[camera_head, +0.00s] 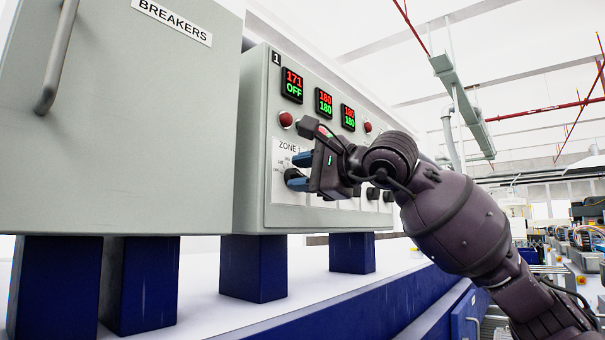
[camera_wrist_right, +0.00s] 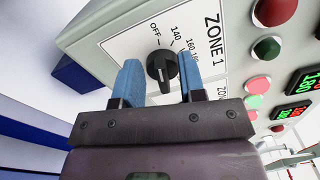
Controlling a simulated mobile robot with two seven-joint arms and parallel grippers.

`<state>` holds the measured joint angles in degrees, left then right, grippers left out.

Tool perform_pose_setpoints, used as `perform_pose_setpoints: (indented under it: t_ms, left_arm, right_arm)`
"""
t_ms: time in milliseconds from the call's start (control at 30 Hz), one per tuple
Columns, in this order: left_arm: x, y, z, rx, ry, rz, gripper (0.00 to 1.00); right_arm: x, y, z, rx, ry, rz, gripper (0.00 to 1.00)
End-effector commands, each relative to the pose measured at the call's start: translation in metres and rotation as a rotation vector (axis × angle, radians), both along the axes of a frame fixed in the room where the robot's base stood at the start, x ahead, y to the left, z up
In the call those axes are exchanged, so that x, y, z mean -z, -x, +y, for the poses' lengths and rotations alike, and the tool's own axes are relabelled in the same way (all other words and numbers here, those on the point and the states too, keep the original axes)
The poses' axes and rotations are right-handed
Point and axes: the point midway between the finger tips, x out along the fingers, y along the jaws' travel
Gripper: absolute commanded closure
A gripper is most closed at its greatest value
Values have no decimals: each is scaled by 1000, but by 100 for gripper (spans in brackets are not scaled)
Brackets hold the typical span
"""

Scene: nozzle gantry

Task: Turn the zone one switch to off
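The zone one switch is a round black knob (camera_wrist_right: 162,70) on a white plate labelled ZONE 1, with OFF, 140 and further marks around it. Its pale pointer mark faces the OFF label. In the head view, the zone one display (camera_head: 292,85) reads 171 in red above OFF in green. My right gripper (camera_head: 298,172) is at the switch. In the head view the knob is mostly hidden by the gripper. My left gripper is not in view.
The grey control box (camera_head: 252,150) also carries red buttons (camera_head: 286,119), other displays (camera_head: 324,102) and more knobs to the right. A BREAKERS cabinet (camera_head: 120,130) with a bar handle stands at left. Both stand on blue legs.

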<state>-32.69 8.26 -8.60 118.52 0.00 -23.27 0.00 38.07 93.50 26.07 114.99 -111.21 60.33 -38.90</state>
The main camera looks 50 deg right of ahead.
Motion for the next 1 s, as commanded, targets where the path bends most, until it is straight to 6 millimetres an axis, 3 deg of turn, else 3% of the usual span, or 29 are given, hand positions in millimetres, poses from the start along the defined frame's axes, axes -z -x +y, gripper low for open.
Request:
perform_pose_setpoints:
  t_ms: [333, 800, 1000]
  left_arm:
    - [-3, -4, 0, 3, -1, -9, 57]
    - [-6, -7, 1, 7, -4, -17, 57]
    - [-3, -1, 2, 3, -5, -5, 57]
  right_arm:
    - [0, 14, -1, -3, -2, -1, 63]
    - [0, 83, -7, 0, -1, -2, 63]
    - [-1, 103, -9, 0, 0, -2, 63]
